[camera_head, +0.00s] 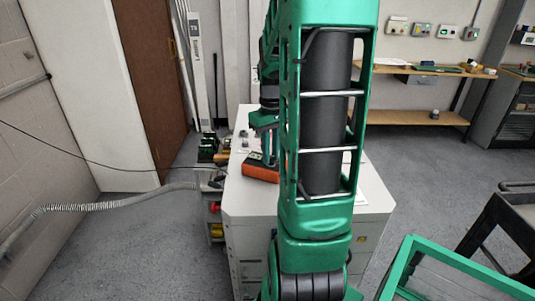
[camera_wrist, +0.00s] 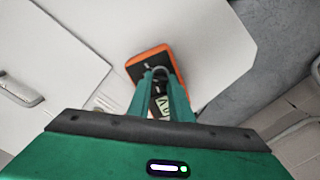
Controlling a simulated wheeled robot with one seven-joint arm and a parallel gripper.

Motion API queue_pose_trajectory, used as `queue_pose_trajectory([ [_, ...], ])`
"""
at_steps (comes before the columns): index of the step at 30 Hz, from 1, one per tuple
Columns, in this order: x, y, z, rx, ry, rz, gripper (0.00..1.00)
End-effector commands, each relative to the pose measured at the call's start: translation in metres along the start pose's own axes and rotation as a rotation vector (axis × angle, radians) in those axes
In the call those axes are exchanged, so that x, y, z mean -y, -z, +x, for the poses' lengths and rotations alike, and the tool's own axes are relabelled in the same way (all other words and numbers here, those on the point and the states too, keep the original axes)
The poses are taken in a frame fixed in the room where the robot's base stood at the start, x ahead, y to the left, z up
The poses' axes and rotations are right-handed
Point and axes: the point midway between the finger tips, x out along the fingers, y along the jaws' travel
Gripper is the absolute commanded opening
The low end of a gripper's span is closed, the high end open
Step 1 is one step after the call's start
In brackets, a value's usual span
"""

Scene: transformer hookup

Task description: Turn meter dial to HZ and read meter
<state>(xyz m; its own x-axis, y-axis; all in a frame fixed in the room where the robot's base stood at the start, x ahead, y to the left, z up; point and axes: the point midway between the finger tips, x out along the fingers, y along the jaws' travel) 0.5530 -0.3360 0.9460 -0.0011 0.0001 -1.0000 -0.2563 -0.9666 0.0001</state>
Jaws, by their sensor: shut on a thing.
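The meter is an orange-edged dark box lying on the white cabinet top. It shows in the head view (camera_head: 258,172) left of my arm and in the wrist view (camera_wrist: 148,58) beyond my fingers. In the wrist view my gripper (camera_wrist: 160,75) reaches over the meter, its two green fingers closed on the round grey dial (camera_wrist: 160,71) between their tips. The dial's pointer and markings cannot be made out. Part of a light display (camera_wrist: 162,106) shows between the fingers, but its reading is not legible. In the head view my arm hides part of the meter.
The white cabinet (camera_head: 238,205) stands under the meter. A dark cable (camera_head: 90,154) runs in from the left. Dark terminal gear (camera_head: 210,148) sits at the cabinet's left. A green-framed table (camera_head: 440,262) is at the lower right, and a wooden bench (camera_head: 420,117) is at the back.

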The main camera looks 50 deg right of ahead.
Motion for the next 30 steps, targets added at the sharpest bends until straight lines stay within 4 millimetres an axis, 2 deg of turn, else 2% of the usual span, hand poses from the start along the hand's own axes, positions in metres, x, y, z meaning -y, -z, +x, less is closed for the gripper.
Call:
queue_pose_trajectory([
  [15,-0.0003,0.0004,-0.0004,-0.001,0.000,0.371,0.00],
  [30,-0.0007,0.0002,-0.0005,-0.001,0.000,0.477,0.00],
])
